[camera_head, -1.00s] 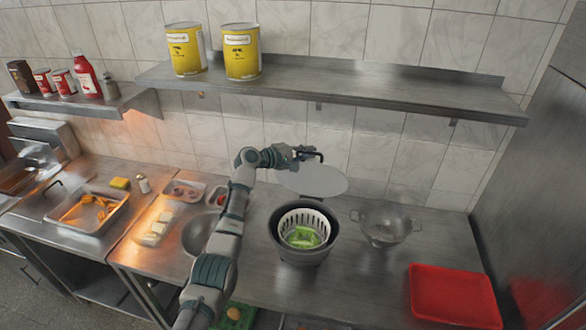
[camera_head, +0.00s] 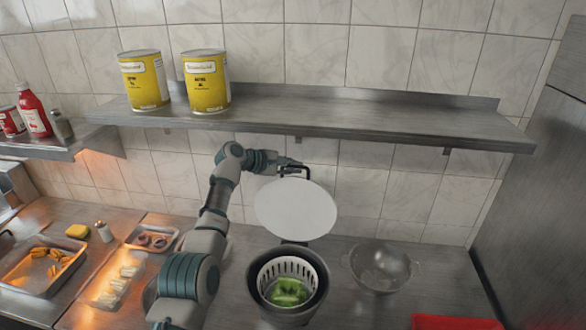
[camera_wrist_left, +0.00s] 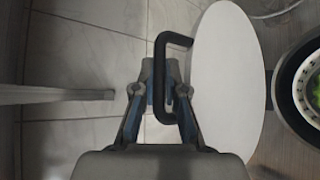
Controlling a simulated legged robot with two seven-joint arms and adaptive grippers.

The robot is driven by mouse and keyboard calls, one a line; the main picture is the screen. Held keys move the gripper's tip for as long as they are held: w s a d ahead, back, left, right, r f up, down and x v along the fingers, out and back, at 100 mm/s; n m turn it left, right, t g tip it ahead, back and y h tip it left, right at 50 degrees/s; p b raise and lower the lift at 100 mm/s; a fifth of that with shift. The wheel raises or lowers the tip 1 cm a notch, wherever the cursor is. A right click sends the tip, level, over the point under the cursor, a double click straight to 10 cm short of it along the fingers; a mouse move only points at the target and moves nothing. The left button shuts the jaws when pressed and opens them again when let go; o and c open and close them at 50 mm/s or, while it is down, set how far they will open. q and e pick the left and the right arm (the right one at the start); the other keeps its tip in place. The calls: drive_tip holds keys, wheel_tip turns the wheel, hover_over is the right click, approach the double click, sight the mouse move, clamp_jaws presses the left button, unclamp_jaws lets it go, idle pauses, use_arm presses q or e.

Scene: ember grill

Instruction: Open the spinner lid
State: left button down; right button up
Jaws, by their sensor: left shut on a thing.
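The spinner is a dark bowl (camera_head: 316,292) with a white slotted basket (camera_head: 264,284) inside, and green leaves (camera_head: 288,292) lie in it. Its pale round lid (camera_head: 296,212) stands tilted up above and behind the bowl, so the bowl's mouth is uncovered. The lid also shows in the left wrist view (camera_wrist_left: 228,75). My left gripper (camera_head: 290,168) is shut on the lid's black handle (camera_head: 306,171). In the left wrist view the handle (camera_wrist_left: 187,41) sits between the fingers (camera_wrist_left: 160,110). My right gripper is not in view.
A metal colander (camera_head: 380,268) stands right of the spinner, with a red tray (camera_head: 455,322) in front of it. A steel shelf (camera_head: 330,118) with two yellow cans (camera_head: 206,82) runs above my left gripper. Food trays (camera_head: 40,268) are at the left.

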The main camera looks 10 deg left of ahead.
use_arm(q)
drive_tip(key=c, duration=1.2)
unclamp_jaws()
drive_tip(key=shift+d+f, duration=0.15)
drive_tip(key=shift+s+a+r, duration=0.25)
drive_tip(key=shift+a+r, duration=0.15)
drive_tip(key=shift+a, duration=0.15)
drive_tip(key=v, duration=1)
drive_tip(key=shift+s+a, duration=0.2)
drive_tip(key=shift+a, duration=0.1)
